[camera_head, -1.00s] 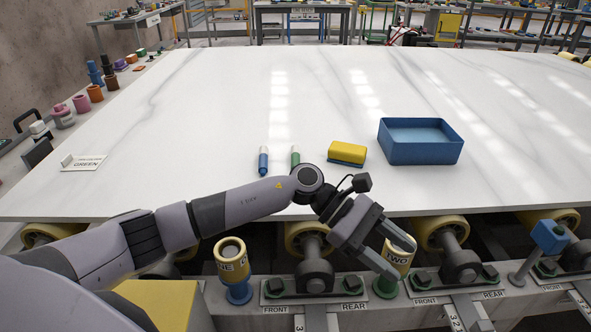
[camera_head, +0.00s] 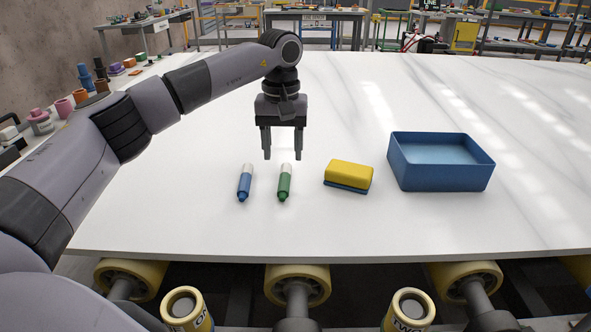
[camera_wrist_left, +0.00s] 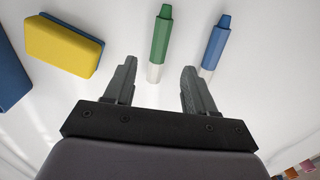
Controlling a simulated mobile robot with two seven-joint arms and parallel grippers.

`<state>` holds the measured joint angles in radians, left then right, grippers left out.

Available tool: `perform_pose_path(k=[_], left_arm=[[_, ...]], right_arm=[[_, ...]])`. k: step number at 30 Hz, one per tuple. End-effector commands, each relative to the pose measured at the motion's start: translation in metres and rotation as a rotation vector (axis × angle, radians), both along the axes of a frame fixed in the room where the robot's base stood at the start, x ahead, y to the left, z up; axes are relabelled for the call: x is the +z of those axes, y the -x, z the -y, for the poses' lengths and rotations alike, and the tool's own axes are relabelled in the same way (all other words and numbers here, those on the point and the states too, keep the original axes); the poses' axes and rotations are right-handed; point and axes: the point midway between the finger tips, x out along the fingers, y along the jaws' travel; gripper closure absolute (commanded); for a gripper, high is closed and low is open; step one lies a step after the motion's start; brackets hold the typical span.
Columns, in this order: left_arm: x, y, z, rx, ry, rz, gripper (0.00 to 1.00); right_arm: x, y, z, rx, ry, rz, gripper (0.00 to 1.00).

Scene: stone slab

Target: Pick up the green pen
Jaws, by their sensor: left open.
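The green pen (camera_head: 284,184) lies on the white slab (camera_head: 200,225), its white end away from me. My left gripper (camera_head: 283,157) is open and points down above the slab, just beyond the pen's white end. In the left wrist view the green pen (camera_wrist_left: 160,42) lies ahead of the gap between the open fingers (camera_wrist_left: 155,80), its white part nearest them. Nothing is between the fingers. A blue pen (camera_head: 244,184) lies to the left of the green one and shows at the right in the left wrist view (camera_wrist_left: 215,46). My right gripper is not in view.
A yellow and blue sponge-like block (camera_head: 348,175) lies right of the pens. A blue open tray (camera_head: 440,180) stands further right. Cups labelled ONE (camera_head: 187,308) and TWO (camera_head: 409,308) stand below the slab's front edge. The slab's left front is clear.

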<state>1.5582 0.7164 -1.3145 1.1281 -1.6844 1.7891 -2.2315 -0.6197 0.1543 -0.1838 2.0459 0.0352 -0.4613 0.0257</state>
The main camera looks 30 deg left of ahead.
Motion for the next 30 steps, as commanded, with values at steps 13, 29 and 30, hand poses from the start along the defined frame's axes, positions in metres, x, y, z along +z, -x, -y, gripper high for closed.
perform_pose_path(k=[13, 29, 30], left_arm=[[-0.034, 0.0, -0.002, 0.0, -0.005, -0.003, 0.45], [-0.071, -0.001, -0.001, 0.0, -0.003, 0.001, 0.61], [-0.071, -0.001, -0.001, 0.0, -0.004, 0.0, 0.74]], right_arm=[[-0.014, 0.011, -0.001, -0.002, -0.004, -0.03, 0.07], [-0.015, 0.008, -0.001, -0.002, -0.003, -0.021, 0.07], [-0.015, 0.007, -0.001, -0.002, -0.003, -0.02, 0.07]])
